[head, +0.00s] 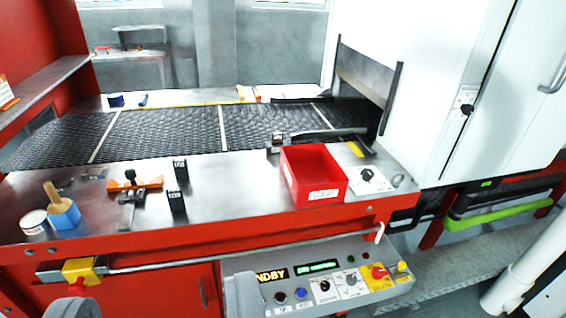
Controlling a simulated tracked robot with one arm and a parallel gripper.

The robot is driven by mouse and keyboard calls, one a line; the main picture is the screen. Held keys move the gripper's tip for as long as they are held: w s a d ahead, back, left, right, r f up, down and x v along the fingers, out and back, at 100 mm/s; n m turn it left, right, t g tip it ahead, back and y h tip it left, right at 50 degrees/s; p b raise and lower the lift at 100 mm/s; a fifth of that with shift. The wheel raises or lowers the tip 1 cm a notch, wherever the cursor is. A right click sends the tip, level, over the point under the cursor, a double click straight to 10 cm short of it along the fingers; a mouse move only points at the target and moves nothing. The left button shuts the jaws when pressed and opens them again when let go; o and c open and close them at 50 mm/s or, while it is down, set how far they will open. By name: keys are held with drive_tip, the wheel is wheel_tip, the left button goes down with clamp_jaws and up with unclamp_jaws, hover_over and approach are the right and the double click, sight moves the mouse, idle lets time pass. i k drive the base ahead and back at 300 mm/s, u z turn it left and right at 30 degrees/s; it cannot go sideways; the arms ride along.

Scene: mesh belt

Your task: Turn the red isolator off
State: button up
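A red rotary knob on a yellow plate (379,273) sits near the right end of the grey control panel (225,268) on the front of the red machine. It best matches the red isolator. Its label and pointer position are too small to read. A yellow box with a red part (82,271) is mounted at the left end of the front rail. Grey shapes at the bottom edge, left of the knob, may be parts of my gripper. Nothing visible touches the red knob.
A red scrap bin (313,177) stands on the steel table above. A front rail runs above the panel's left side. A white pipe (515,278) is at right.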

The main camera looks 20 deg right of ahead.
sight(377, 274)
drive_tip(key=u, duration=0.1)
drive_tip(key=i, duration=1.1)
drive_tip(key=z, duration=0.6)
